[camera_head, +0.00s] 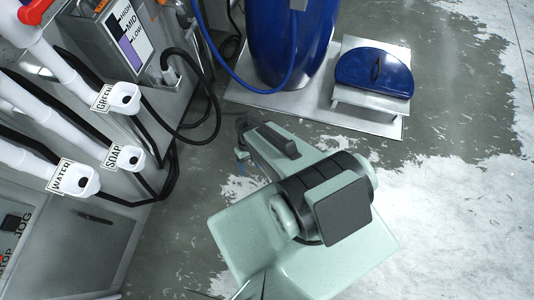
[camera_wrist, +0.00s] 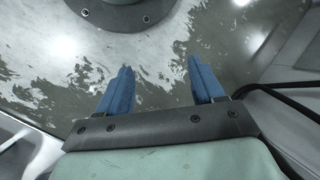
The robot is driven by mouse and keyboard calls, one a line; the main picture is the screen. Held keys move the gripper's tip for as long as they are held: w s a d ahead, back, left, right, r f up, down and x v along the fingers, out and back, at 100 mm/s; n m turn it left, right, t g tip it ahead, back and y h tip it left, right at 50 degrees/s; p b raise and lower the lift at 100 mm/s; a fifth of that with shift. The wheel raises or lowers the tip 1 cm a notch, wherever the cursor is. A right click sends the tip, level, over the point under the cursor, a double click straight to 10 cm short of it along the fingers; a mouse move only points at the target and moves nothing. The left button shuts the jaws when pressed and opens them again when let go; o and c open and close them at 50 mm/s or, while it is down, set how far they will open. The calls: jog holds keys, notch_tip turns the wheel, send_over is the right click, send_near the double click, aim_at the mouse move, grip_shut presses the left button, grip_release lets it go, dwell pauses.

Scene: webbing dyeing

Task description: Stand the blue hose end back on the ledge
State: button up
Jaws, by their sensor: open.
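A blue hose (camera_head: 214,52) shows in the head view. It drops from the top edge, curves low and passes in front of the blue tank (camera_head: 285,40). I cannot make out its free end. I cannot tell for certain which surface is the ledge. My gripper (camera_head: 241,166) hangs over the floor, below and left of the tank's metal base, apart from the hose. In the wrist view my gripper (camera_wrist: 161,78) has its two blue fingers spread wide with nothing between them. Neither the blue hose nor its end shows in the wrist view.
The tank stands on a metal base plate (camera_head: 240,94) beside a blue-topped step (camera_head: 374,72). A grey machine (camera_head: 105,225) on the left carries white pipes with nozzles labelled GREEN, SOAP and WATER (camera_head: 75,180). A black hose (camera_head: 212,122) loops near my gripper. The wet floor at right is clear.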

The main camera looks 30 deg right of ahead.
jog(key=s+d+g+h, duration=0.2)
jog(key=s, duration=0.9)
jog(key=shift+f, duration=0.25)
dwell(0.4)
